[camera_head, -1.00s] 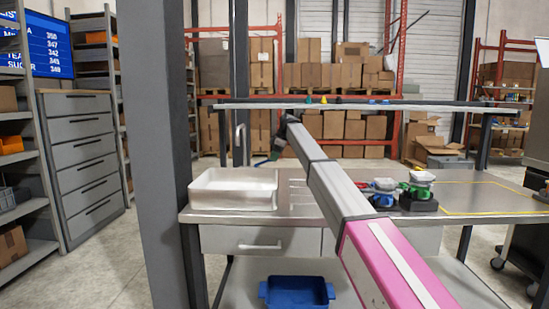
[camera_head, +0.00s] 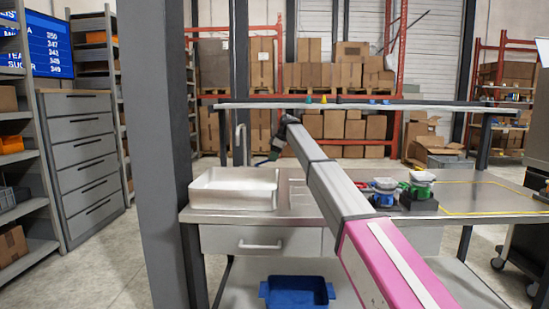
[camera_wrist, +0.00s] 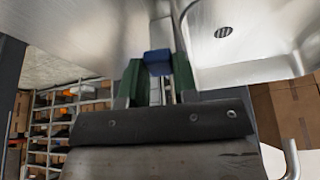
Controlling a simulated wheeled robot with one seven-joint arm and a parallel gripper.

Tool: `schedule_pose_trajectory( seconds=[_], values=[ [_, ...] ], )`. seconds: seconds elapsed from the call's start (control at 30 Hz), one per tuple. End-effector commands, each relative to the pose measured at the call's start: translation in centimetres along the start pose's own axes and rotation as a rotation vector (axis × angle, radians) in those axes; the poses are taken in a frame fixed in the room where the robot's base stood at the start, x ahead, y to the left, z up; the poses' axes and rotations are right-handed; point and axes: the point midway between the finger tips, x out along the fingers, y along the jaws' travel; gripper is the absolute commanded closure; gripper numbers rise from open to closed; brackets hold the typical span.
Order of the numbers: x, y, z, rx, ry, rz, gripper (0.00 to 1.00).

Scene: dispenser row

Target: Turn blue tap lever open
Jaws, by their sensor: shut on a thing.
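My gripper (camera_wrist: 157,76) has two green fingers, closed on a small blue block-like piece in the wrist view, the blue tap lever (camera_wrist: 157,60). In the head view my gripper (camera_head: 268,160) is small, just right of the grey tap spout (camera_head: 241,143) behind the white sink basin (camera_head: 232,202). The lever's exact angle and its joint with the tap cannot be made out. The basin with its round drain (camera_wrist: 223,32) shows at the upper right of the wrist view.
The steel counter (camera_head: 296,208) carries cups on a dark holder (camera_head: 419,204) to the right. A long shelf (camera_head: 350,105) spans above the counter. A dark post (camera_head: 165,150) stands at the left. A blue bin (camera_head: 297,294) sits below.

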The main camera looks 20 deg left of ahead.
Motion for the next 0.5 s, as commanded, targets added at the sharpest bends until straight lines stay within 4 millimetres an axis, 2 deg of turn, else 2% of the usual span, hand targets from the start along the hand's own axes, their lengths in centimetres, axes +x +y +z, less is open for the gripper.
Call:
schedule_pose_trajectory(
  seconds=[0.5],
  values=[
    [0.5, -4.5, -0.8, 0.436, -0.001, 0.183, 1.0]
  ],
)
